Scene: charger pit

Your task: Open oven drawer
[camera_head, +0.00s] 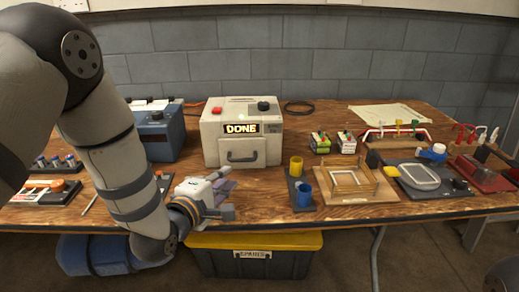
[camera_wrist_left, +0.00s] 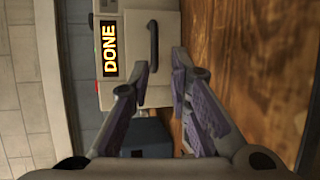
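The oven (camera_head: 212,143) is a white box at the table's back middle, with a lit "DONE" display. Its drawer front (camera_head: 266,152) looks shut and bears a dark handle (camera_head: 242,155). My left gripper (camera_head: 224,195) is in front of and below the drawer, apart from the handle. In the left wrist view the gripper (camera_wrist_left: 160,70) is open and empty, and the handle (camera_wrist_left: 153,45) shows beyond the gap between its fingertips. My right gripper is not in view.
A blue machine (camera_head: 160,133) stands left of the oven. A yellow cup (camera_head: 296,166) and a blue cup (camera_head: 304,194) stand on a dark stand at right, beside a wooden frame (camera_head: 350,182). A yellow-lidded bin (camera_head: 255,262) sits below the table edge.

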